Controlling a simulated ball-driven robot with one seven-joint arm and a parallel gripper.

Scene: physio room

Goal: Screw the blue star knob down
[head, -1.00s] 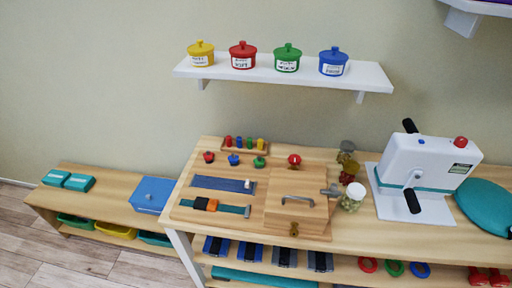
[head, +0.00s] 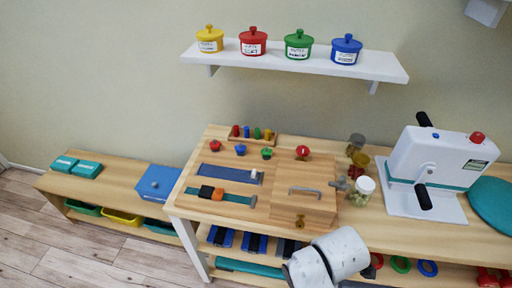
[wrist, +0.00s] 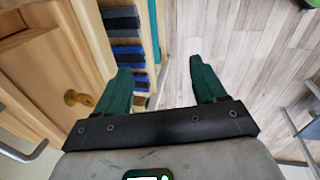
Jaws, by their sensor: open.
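The blue star knob (head: 240,149) stands on the wooden activity board (head: 180,202) on the table, between a red knob (head: 214,146) and a green knob (head: 266,153). It is small, and I cannot tell how high it sits on its thread. My gripper (wrist: 160,68) shows in the wrist view with two green fingers spread wide and nothing between them. It points down past the table front toward the floor, away from the knob. The knob is out of the wrist view. In the head view only a white part of my arm shows at the bottom.
The board also bears a wooden box with a handle (head: 304,190), slider strips and a peg rack (head: 253,138). Jars (head: 363,189) and a white crank machine (head: 440,165) stand to the right. A shelf with pots (head: 300,63) hangs above. The lower shelf holds blue-black blocks (wrist: 122,22).

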